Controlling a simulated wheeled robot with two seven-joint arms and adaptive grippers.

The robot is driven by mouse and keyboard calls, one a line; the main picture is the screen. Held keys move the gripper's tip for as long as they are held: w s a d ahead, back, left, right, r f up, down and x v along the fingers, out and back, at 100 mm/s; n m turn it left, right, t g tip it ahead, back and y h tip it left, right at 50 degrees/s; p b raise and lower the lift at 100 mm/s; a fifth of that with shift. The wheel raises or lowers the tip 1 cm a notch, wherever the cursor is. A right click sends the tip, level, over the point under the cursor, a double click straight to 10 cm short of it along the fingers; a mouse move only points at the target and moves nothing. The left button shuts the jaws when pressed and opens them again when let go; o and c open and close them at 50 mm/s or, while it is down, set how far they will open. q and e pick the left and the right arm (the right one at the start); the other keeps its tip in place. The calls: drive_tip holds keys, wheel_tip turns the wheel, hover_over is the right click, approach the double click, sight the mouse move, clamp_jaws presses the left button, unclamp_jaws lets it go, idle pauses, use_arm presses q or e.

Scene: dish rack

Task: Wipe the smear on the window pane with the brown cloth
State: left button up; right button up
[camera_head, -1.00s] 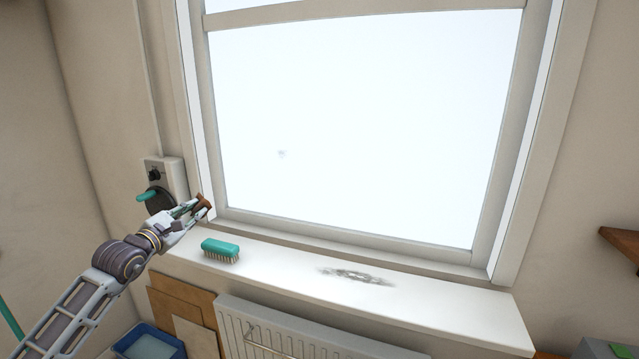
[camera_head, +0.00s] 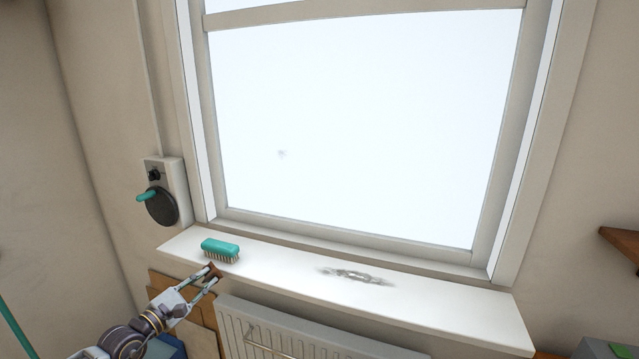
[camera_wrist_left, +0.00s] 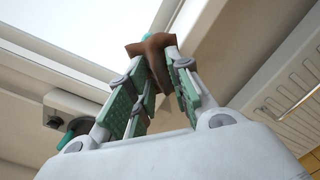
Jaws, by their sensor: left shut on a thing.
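My left gripper (camera_head: 211,276) is shut on the brown cloth (camera_head: 213,268), just in front of the sill's edge and below the brush. In the left wrist view the crumpled brown cloth (camera_wrist_left: 152,50) is pinched between the fingertips of the left gripper (camera_wrist_left: 158,62). The cloth is apart from the pane. My right gripper is not in view.
A teal brush (camera_head: 220,248) stands on the white sill (camera_head: 440,305), left of a dark grey stain (camera_head: 355,276). A crank handle (camera_head: 147,195) on a round wall fitting is left of the window. A radiator (camera_head: 300,335) is below the sill. The sill's right part is clear.

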use_arm(q)
drive_tip(key=s+f+h, duration=0.1)
drive_tip(key=s+f, duration=1.2)
drive_tip(key=s+d+f+n+t+y, duration=0.1)
drive_tip(key=d+n+y, duration=0.3)
drive_tip(key=d+y, duration=0.4)
drive_tip(key=shift+s+d+f+n+t, duration=0.35)
drive_tip(key=shift+s+d, duration=0.2)
drive_tip(key=shift+d, duration=0.65)
idle(0.8)
idle(0.5)
